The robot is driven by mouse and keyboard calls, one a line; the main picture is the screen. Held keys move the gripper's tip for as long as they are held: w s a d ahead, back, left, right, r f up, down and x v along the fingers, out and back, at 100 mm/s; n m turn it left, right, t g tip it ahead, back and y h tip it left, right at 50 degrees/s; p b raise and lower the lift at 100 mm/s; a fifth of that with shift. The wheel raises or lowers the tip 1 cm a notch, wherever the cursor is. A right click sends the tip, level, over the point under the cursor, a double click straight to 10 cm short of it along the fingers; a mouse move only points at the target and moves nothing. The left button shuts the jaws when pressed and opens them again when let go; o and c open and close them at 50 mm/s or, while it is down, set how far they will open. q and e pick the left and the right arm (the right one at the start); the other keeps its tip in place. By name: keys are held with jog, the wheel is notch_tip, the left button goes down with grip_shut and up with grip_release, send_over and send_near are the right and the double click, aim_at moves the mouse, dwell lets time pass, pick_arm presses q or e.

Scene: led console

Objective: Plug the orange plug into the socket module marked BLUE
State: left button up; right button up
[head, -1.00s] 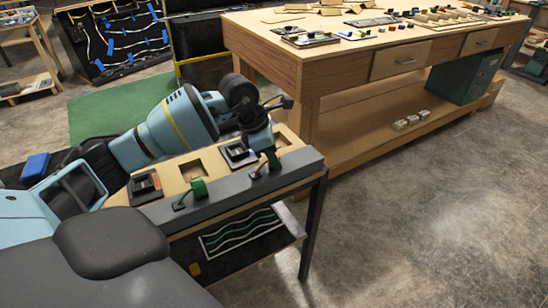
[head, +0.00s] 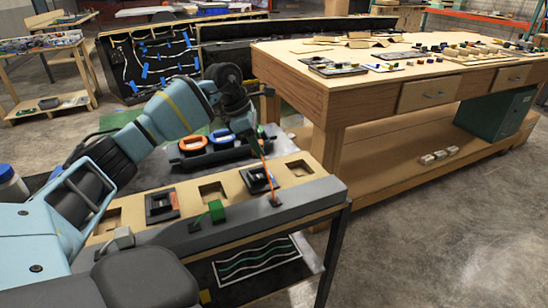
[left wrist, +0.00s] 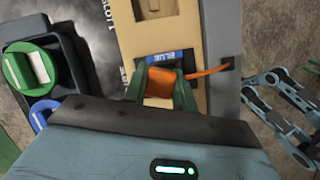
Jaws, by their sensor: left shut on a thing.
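My left gripper (head: 256,142) is above the console strip, its green fingers shut on the orange plug (left wrist: 163,84) in the left wrist view. An orange cable (head: 266,172) runs from the plug down to the grey front rail. The black socket module marked BLUE (left wrist: 170,57) shows just beyond the plug in the wrist view, partly hidden by plug and fingers. In the head view this module (head: 258,180) lies below the gripper. The plug looks apart from it, though the exact gap is unclear.
Another socket module (head: 162,206), a green plug (head: 216,211) and a grey plug (head: 123,238) are along the strip (head: 236,200). A wooden workbench (head: 318,96) stands beyond.

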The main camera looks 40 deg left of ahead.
pick_arm(q)
jog(key=shift+a+r, duration=0.1)
jog(key=shift+a, duration=0.85)
jog(key=d+m, duration=0.2)
jog(key=d, duration=0.1)
jog(key=d+f+m+g, duration=0.1)
jog(key=d+m, duration=0.1)
jog(key=d, duration=0.1)
jog(key=d+m+g+h, duration=0.1)
jog(key=d+m, duration=0.1)
jog(key=d, duration=0.1)
jog(key=shift+s+d+f, duration=0.2)
jog(key=shift+s+f, duration=0.05)
jog(key=d+m, duration=0.2)
jog(key=s+d+m+g, duration=0.1)
jog(key=d+m, duration=0.1)
jog(key=d, duration=0.1)
jog(key=s+d+f+m+g, duration=0.1)
jog(key=d+m, duration=0.1)
jog(key=shift+d, duration=0.35)
jog(key=s+d+f+m+g+y, duration=0.1)
jog(key=s+d+m+g+y, duration=0.2)
jog(key=s+d+m, duration=0.6)
jog(key=d+m+y, duration=0.1)
jog(key=d+m, duration=0.2)
jog(key=m, duration=0.3)
jog(key=shift+s+d+g, duration=0.2)
jog(key=shift+d+g, duration=0.1)
jog(key=shift+g, duration=0.1)
